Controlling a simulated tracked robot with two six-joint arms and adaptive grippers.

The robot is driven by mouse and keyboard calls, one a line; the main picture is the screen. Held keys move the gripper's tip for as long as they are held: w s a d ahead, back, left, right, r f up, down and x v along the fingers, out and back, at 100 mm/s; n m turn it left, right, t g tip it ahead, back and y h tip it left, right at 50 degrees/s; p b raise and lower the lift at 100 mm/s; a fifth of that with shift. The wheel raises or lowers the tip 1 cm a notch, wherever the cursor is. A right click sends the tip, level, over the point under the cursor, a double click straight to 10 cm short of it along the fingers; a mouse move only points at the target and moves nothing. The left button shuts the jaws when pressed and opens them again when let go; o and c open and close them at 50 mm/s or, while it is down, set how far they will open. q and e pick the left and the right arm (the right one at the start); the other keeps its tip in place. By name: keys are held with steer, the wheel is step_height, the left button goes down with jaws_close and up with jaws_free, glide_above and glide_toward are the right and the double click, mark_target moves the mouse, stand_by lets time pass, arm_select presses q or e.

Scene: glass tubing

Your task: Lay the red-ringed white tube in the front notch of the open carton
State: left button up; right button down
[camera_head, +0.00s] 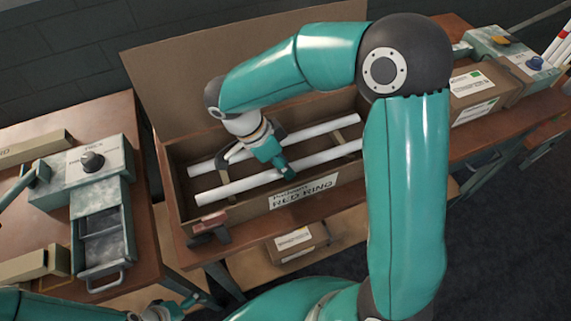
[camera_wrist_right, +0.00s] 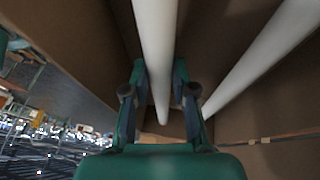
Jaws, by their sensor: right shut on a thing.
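The open carton (camera_head: 180,200) stands on the brown bench, with its lid raised behind and a "RED RING" label on its front wall. Two long white tubes lie lengthwise inside it: a front tube (camera_head: 225,190) and a back tube (camera_head: 320,129). My right gripper (camera_head: 284,170) reaches down into the carton and is shut on the front tube, which runs between its fingers in the wrist view (camera_wrist_right: 156,50). The back tube (camera_wrist_right: 265,55) is apart from it there. I see no red ring on either tube. The notches are hard to make out. My left gripper (camera_head: 168,308) shows at the bottom left, its jaws unclear.
The carton's front wall (camera_wrist_right: 60,45) is close beside the right gripper. A red clamp-like thing (camera_head: 210,226) sits at the carton's front left corner. A grey-green machine (camera_head: 95,165) stands on the left bench. Another carton (camera_head: 485,85) stands to the right, beyond my right arm.

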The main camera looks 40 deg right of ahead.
steer(key=shift+f, duration=0.45)
steer(key=shift+f+b, duration=0.25)
steer(key=shift+b, duration=0.1)
steer(key=c, duration=0.9)
jaws_free()
steer(key=shift+r, duration=0.1)
steer(key=shift+c, duration=0.2)
steer(key=shift+r, duration=0.1)
steer(key=shift+r+p, duration=0.15)
steer(key=shift+p, duration=0.3)
steer(key=shift+w+a+r, duration=0.1)
steer(key=shift+w+r, duration=0.05)
steer(key=shift+r, duration=0.1)
steer(key=v, duration=1.1)
steer(key=shift+b, duration=0.4)
